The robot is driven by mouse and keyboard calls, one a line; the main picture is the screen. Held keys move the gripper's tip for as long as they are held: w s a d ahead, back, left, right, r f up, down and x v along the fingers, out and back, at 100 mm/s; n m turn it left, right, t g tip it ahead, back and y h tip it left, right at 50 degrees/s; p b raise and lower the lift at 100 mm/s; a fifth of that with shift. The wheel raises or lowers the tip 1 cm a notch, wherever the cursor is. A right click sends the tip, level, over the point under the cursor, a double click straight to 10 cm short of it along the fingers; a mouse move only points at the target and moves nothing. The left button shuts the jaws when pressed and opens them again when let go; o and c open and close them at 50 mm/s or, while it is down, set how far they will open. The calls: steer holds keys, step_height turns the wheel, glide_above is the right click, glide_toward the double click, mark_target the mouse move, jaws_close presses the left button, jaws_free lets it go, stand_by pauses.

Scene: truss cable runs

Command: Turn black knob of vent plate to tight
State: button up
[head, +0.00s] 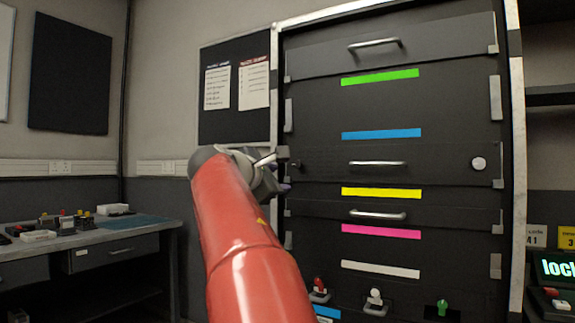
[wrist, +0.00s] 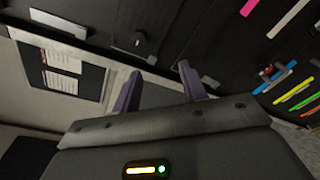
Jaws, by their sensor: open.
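The vent plate appears to be the dark middle panel (head: 430,150) with a silver bar handle on the rack in the head view; I see no label to confirm it. A small black knob (head: 295,165) sits at its left edge, and a pale round knob (head: 479,163) at its right edge. My gripper (head: 279,178) is just left of the black knob in the picture, partly hidden by my arm. In the wrist view my gripper (wrist: 160,80) has its two purple fingers apart and nothing between them. A dark knob (wrist: 137,41) shows beyond the fingertips, apart from them.
Other rack panels have bar handles (head: 375,43) and coloured strips (head: 380,77). Red, white and green knobs (head: 443,307) line the rack's lower part. A notice board (head: 235,90) hangs left of the rack. A workbench (head: 150,231) with small items stands at the left.

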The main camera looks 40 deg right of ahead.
mark_target(296, 164)
steer(key=shift+n+h, duration=0.4)
steer(key=shift+h, duration=0.4)
steer(key=w+d+r, duration=0.1)
steer(key=d, duration=0.1)
steer(key=w+d+r+p, duration=0.1)
steer(key=d, duration=0.2)
steer(key=w+d+r+p, duration=0.1)
steer(key=d, duration=0.1)
steer(key=shift+w+d, duration=0.2)
steer(key=shift+d, duration=0.1)
steer(key=shift+c, duration=0.4)
jaws_close()
steer(key=shift+g, duration=0.3)
